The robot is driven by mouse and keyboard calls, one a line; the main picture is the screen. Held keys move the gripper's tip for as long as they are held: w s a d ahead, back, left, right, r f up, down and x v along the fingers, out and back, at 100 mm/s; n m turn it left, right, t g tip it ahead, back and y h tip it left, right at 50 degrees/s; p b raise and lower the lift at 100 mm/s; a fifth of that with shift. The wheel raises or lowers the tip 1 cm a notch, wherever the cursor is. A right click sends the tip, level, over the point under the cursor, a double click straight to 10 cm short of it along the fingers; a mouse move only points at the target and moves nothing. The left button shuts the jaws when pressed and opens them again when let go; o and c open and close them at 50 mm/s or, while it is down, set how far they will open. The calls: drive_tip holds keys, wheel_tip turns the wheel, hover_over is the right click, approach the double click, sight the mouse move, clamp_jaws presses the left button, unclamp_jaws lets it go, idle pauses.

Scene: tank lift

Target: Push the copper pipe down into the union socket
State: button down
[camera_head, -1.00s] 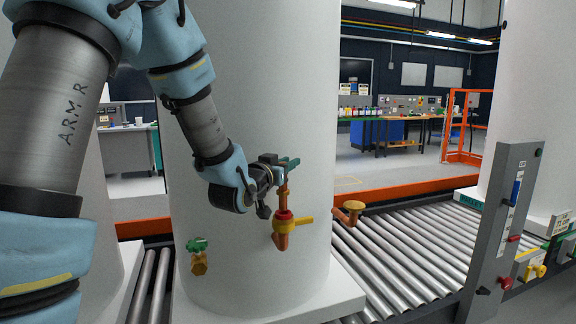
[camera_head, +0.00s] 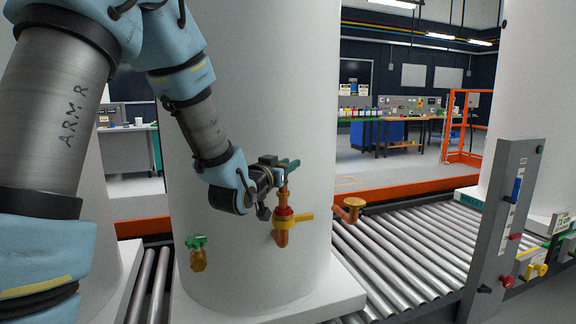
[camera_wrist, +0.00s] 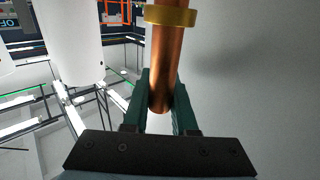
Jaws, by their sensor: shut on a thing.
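The copper pipe (camera_head: 284,186) stands upright in front of the white tank. My gripper (camera_head: 288,164) is shut around its upper part. In the wrist view, the green fingers (camera_wrist: 160,103) sit on both sides of the pipe (camera_wrist: 163,70), near its rounded end, and a brass ring (camera_wrist: 171,15) circles it farther along. Below the gripper, the pipe meets a fitting (camera_head: 284,213) with a red collar and a yellow lever, with a copper bend under it. I take this fitting for the union socket. The pipe's lower end is hidden, so its depth cannot be told.
A brass valve with a green handle (camera_head: 197,243) sits on the tank (camera_head: 265,90) at lower left. A copper elbow with a brass top (camera_head: 350,208) stands out at right. A roller conveyor (camera_head: 400,240) and grey control post (camera_head: 505,230) lie farther right.

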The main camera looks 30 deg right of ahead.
drive_tip(key=shift+f+b, duration=1.65)
drive_tip(key=shift+f, duration=0.1)
drive_tip(key=c, duration=0.6)
unclamp_jaws()
drive_tip(key=shift+c, duration=0.2)
drive_tip(key=b+v, duration=0.7)
drive_tip(key=v, duration=0.3)
drive_tip(key=shift+s+a, duration=0.25)
drive_tip(key=shift+a, duration=0.05)
